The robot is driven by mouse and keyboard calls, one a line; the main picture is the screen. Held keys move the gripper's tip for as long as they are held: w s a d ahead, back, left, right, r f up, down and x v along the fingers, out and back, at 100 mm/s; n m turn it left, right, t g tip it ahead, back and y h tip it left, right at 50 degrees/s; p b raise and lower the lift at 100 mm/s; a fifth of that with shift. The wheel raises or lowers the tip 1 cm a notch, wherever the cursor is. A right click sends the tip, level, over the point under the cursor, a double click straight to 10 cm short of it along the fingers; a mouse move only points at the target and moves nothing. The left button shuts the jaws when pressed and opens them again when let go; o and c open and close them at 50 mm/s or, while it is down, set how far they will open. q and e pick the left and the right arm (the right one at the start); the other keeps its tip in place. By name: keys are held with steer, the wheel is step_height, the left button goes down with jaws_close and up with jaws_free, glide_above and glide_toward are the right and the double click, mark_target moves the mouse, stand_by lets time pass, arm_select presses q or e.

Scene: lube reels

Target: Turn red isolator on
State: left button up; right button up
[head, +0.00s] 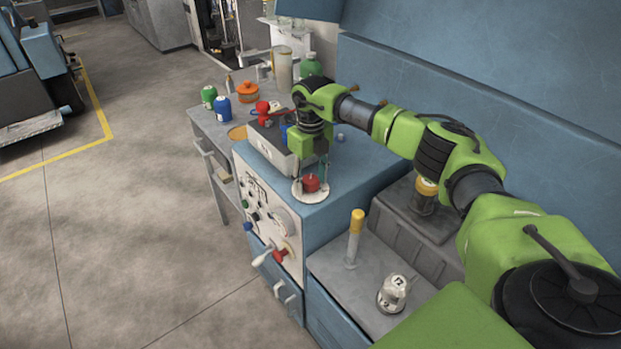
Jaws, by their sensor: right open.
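A red knob (311,184) sits on a round white plate on top of the blue cabinet (345,190). My right gripper (311,172) points down over this knob, its fingers open around or just above it; I cannot tell if they touch it. A second red handle (280,254) is on the cabinet's pale front panel (262,205), below a round gauge (284,221). Which red part is the isolator is not marked clearly enough to read. My left gripper is out of view.
A grey box (270,148) stands beside the right gripper. Bottles, including a blue one (222,109), stand on the bench behind. A yellow-topped post (354,236) and a small pale fitting (393,293) are on the lower surface.

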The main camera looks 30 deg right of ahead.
steer(key=shift+c, duration=1.2)
steer(key=c, duration=0.9)
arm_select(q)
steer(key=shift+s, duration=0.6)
arm_select(e)
steer(key=shift+o, duration=0.2)
steer(key=shift+m, duration=0.3)
steer(key=m+p, duration=0.1)
steer(key=m, duration=0.3)
steer(key=shift+r, duration=0.1)
steer(key=m+p, duration=0.1)
steer(key=m, duration=0.3)
steer(key=shift+m, duration=0.3)
steer(key=m+p, duration=0.1)
steer(key=m, duration=0.3)
steer(key=shift+m+p, duration=0.3)
steer(key=shift+p, duration=0.1)
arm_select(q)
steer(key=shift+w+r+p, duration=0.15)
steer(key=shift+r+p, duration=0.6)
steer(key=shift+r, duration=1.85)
arm_select(e)
steer(key=shift+m, duration=2.1)
